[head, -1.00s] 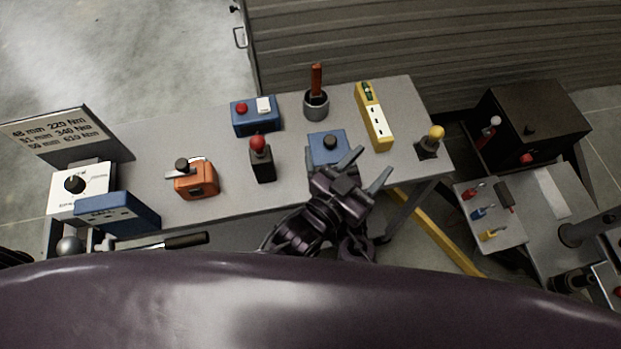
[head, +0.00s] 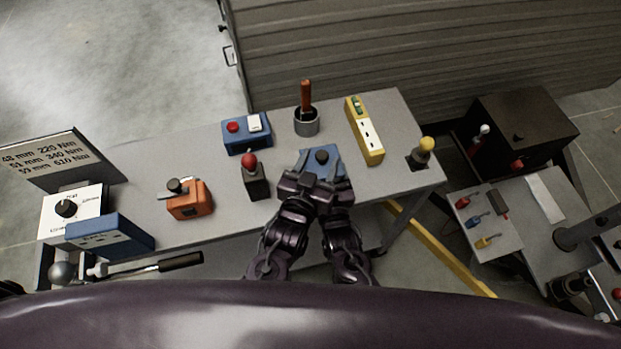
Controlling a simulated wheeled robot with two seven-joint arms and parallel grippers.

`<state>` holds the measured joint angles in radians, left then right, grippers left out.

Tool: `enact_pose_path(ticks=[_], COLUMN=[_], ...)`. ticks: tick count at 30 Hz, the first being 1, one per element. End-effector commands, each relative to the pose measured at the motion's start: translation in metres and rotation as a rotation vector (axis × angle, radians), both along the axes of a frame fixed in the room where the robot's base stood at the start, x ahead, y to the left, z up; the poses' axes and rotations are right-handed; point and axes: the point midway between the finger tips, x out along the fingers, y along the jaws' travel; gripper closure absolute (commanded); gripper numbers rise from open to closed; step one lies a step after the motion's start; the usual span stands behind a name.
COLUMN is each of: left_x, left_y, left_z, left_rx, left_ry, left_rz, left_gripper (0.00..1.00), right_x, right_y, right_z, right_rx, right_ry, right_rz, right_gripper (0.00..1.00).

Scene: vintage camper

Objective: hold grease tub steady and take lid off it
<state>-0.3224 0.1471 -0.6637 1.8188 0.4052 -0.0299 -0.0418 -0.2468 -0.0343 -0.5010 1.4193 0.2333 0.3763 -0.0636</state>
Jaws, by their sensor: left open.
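A squat blue tub (head: 328,153) with a dark round knob (head: 322,157) on top stands on the grey bench, and I take it for the grease tub. The lid looks seated on it; its near side is hidden by my grippers. My left gripper (head: 305,170) is open at the near side of the tub, its fingers pointing toward it. I cannot tell whether it touches. My right arm comes up beside it, and its gripper (head: 332,188) overlaps the left one at the tub's near right. Its jaws are not clear.
On the bench (head: 222,195), a red-knobbed dark block (head: 257,184) stands left of the tub. A grey cup (head: 306,122) with an orange-handled tool and a yellow block (head: 365,135) stand behind. A blue switch box (head: 246,134) and orange box (head: 188,203) are farther left.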

Motion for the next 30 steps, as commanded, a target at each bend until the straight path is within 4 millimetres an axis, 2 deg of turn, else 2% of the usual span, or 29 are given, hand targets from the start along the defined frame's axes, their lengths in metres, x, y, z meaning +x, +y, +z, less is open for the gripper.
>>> enact_pose_path(ticks=[1, 6, 17, 27, 29, 30], left_x=[0.008, 0.021, 0.025, 0.025, 0.025, 0.025], left_y=[-0.002, -0.006, -0.007, -0.007, -0.007, -0.007], left_z=[-0.001, -0.003, -0.004, -0.004, -0.004, -0.004], left_rx=[0.000, -0.001, -0.001, -0.001, -0.001, -0.001], left_ry=[-0.002, 0.000, 0.000, 0.000, 0.000, 0.000], left_rz=[0.001, 0.000, -0.001, -0.001, -0.002, -0.002], left_gripper=[0.49, 0.49, 0.49, 0.94, 1.00, 1.00], right_x=[0.000, 0.000, 0.000, 0.000, 0.000, 0.000], right_y=[0.000, 0.000, 0.000, 0.000, 0.000, 0.000], right_z=[0.001, 0.001, 0.001, 0.001, 0.001, 0.001], right_rx=[0.001, 0.001, 0.001, 0.001, 0.001, 0.001], right_ry=[-0.002, -0.002, -0.003, -0.002, -0.002, -0.002], right_rz=[0.000, 0.000, 0.000, 0.000, 0.000, 0.000], right_gripper=[0.64, 0.64, 0.64, 0.64, 0.64, 0.64])
